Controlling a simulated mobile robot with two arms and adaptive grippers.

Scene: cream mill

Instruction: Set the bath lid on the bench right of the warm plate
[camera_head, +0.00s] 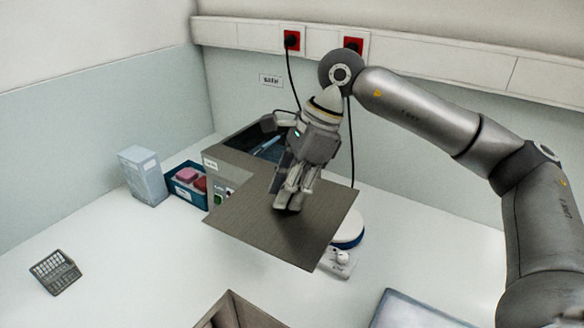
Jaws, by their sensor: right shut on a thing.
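The bath lid (255,228) is a flat grey-brown square panel, held tilted in the air above the bench (130,270). My right gripper (290,195) points down and is shut on the lid near its middle; its grip is partly hidden by its own body. The bath (235,160) stands behind the lid, its dark basin open at the top. I cannot tell which item is the warm plate: a round white-topped device with a blue rim (349,235) shows behind the lid's right edge, and a flat grey-blue slab (412,312) is cut off at the bottom.
A blue box with pink and red items (188,189) and a pale blue-grey carton (142,178) stand left of the bath. A brown open-topped box (236,312) is at the bottom edge. The left bench is mostly clear.

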